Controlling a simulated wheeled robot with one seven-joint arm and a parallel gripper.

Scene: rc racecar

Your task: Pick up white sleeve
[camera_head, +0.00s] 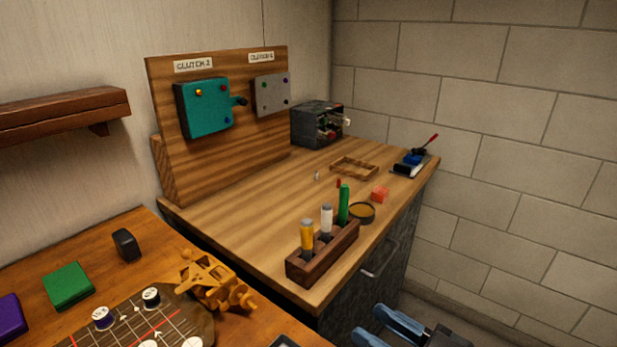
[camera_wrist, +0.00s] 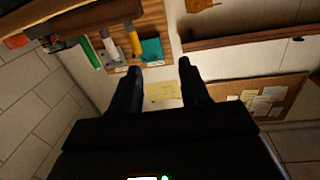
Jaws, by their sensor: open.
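A white sleeve (camera_head: 326,218) stands upright in a dark wooden rack (camera_head: 324,259) at the near edge of the workbench. An orange-yellow cylinder (camera_head: 307,234) stands on its left and a green one (camera_head: 343,204) on its right. The wrist view looks upside down, with the white sleeve (camera_wrist: 108,43) hanging from the top left between the green and yellow cylinders. My gripper (camera_wrist: 158,67) is open and empty, with its two dark fingers pointing up the picture, apart from the sleeve. The sleeve's lower part is hidden in the rack.
A round brown dish (camera_head: 361,212) and a red block (camera_head: 380,194) lie close right of the rack. A shallow wooden tray (camera_head: 354,168) lies farther back. A teal clutch box (camera_head: 208,107) hangs on the upright board. The bench left of the rack is clear.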

